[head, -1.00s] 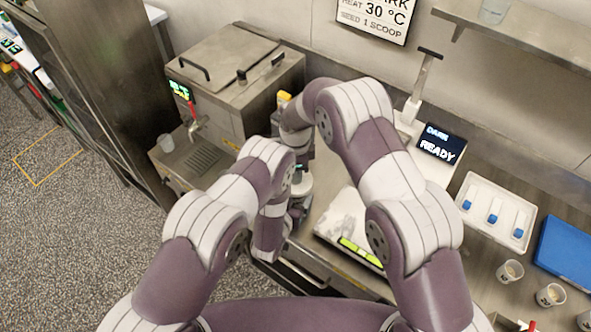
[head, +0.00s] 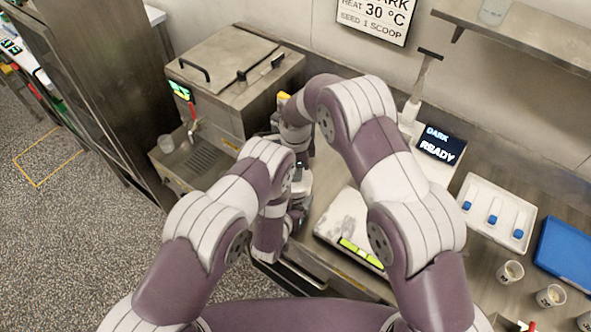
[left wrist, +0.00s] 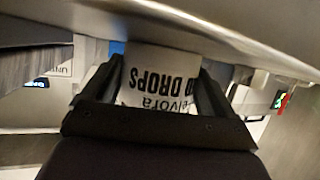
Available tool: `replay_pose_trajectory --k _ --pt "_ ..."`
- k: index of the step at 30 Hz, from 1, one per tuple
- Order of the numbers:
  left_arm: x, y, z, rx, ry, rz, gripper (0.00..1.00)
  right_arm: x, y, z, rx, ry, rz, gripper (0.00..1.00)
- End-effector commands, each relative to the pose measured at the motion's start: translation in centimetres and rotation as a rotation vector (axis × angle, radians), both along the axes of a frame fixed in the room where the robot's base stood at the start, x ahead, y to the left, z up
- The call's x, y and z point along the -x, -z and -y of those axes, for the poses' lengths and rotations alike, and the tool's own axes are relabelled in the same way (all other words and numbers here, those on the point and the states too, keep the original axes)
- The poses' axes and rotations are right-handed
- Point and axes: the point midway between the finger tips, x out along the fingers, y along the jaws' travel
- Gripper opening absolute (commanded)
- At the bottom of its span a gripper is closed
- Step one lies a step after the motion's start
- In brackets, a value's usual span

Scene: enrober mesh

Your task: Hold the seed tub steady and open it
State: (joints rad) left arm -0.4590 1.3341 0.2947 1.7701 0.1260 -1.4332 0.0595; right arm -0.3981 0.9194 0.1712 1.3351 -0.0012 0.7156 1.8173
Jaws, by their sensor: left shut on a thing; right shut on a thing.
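The seed tub (left wrist: 158,85) is white with black lettering that includes "DROPS", upside down in the left wrist view. My left gripper (left wrist: 157,92) is shut on it, with a dark finger on each side. In the head view, my left forearm and wrist hide most of the tub and the left fingers. My right gripper (head: 301,160) points down over the same spot, just behind my left wrist. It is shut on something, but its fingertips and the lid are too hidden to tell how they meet.
A steel machine (head: 235,80) with a tap stands close on the left. A white scale (head: 345,225) lies just right of my wrists. A display reading READY (head: 440,145), a white tray (head: 497,210), a blue mat (head: 568,250) and several small cups (head: 510,271) are farther right.

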Motion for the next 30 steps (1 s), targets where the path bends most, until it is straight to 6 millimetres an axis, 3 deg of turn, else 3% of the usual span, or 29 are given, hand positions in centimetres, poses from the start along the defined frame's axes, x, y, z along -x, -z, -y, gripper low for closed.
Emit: replay_pose_trajectory --k 17,25,30 --pt "0.0 -0.1 0.0 0.000 0.000 0.001 0.32 0.0 -1.0 0.0 0.000 0.000 0.000 0.00" --pt "0.0 0.0 0.0 0.000 0.000 0.001 0.32 0.0 -4.6 0.0 0.000 0.000 0.002 0.00" --pt "0.0 0.0 0.0 0.000 0.000 0.001 0.32 0.0 -4.9 0.0 0.000 0.000 0.000 0.00"
